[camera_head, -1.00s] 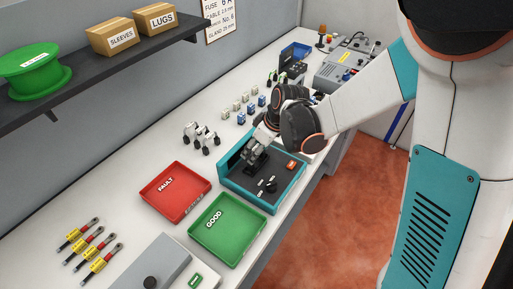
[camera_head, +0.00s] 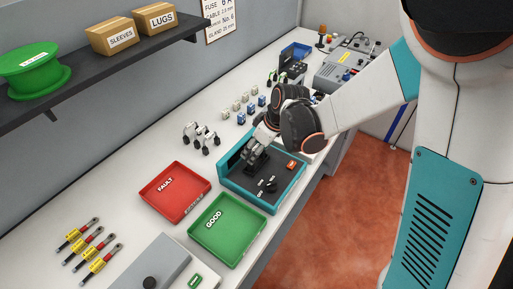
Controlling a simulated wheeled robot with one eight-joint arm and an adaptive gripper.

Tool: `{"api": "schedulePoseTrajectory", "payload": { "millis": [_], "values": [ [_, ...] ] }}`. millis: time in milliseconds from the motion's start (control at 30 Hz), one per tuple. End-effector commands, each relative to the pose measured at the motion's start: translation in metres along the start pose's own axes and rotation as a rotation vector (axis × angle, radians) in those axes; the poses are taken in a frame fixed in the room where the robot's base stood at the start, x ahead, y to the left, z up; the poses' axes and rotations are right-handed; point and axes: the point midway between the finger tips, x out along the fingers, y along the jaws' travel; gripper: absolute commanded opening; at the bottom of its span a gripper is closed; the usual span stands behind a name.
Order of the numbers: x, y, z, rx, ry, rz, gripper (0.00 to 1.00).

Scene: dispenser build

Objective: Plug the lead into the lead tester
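The lead tester appears to be the teal box (camera_head: 236,187) with a dark sloped top, an orange-red button or display and dark knobs, in the middle of the bench. My gripper (camera_head: 254,165) is low over the left part of its dark top. It seems to touch or nearly touch a dark part there. Whether its fingers are open or shut is too small to tell. No lead can be made out in it.
A red FAULT tray (camera_head: 152,209) and a green GOOD tray (camera_head: 246,236) lie beside the tester. Small white-and-black parts (camera_head: 201,135) stand behind it, with blue and pale blocks farther back. A grey machine (camera_head: 340,72) stands at the far end. A shelf (camera_head: 75,78) overhangs the left.

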Motion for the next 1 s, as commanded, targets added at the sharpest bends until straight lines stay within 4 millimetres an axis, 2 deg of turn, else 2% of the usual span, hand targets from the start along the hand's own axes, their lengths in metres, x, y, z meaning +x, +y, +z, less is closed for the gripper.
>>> {"api": "schedulePoseTrajectory", "payload": {
  "millis": [1000],
  "values": [
    [0.006,0.0001,0.0025,0.0,0.0,0.0,0.3]
  ]
}}
